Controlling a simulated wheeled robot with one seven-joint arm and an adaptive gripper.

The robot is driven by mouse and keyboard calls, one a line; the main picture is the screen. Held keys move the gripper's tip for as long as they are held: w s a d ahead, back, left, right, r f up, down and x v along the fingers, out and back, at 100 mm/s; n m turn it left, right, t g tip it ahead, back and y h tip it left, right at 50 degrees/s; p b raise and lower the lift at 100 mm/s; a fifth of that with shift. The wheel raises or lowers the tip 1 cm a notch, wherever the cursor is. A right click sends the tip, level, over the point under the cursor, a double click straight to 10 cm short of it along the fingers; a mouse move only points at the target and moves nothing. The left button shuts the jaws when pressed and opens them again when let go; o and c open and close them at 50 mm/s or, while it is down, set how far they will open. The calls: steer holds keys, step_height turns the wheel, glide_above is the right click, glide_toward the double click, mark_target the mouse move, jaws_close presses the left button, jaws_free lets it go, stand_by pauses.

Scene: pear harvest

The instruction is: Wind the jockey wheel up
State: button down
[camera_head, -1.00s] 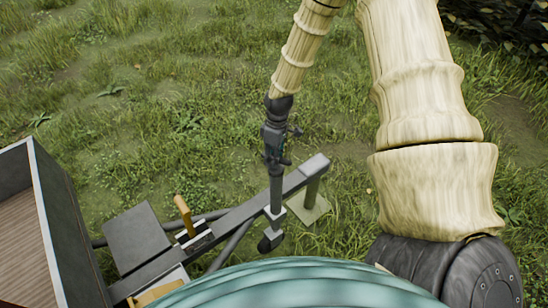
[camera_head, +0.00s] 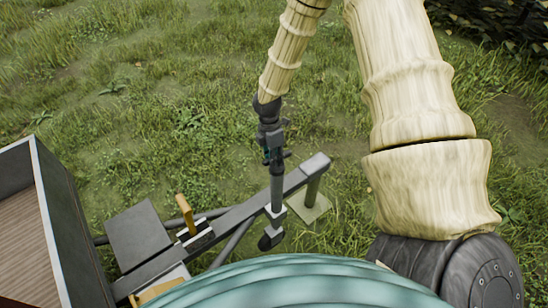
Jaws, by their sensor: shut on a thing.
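The jockey wheel's grey tube (camera_head: 277,188) stands upright in a clamp on the side of the trailer's drawbar. Its dark wheel (camera_head: 270,238) shows at the tube's lower end, beside the drawbar. My gripper (camera_head: 271,152) is at the top of the tube, pointing down, and is shut on the jockey wheel's handle. The handle itself is mostly hidden by the gripper and too small to make out.
The grey drawbar (camera_head: 243,211) runs up to the right to a post on a pale pad (camera_head: 312,206). A wooden-handled lever (camera_head: 185,212) and a dark box (camera_head: 139,238) sit beside it. The trailer bed (camera_head: 22,240) is at left. Grass lies around.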

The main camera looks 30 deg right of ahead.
steer(key=shift+s+n, duration=0.15)
steer(key=shift+n, duration=0.55)
steer(key=c, duration=1.3)
jaws_free()
step_height(320, 180, up, 12)
steer(key=w, duration=0.2)
steer(key=shift+w, duration=0.2)
steer(key=shift+a+f+n, duration=0.2)
steer(key=shift+n, duration=0.1)
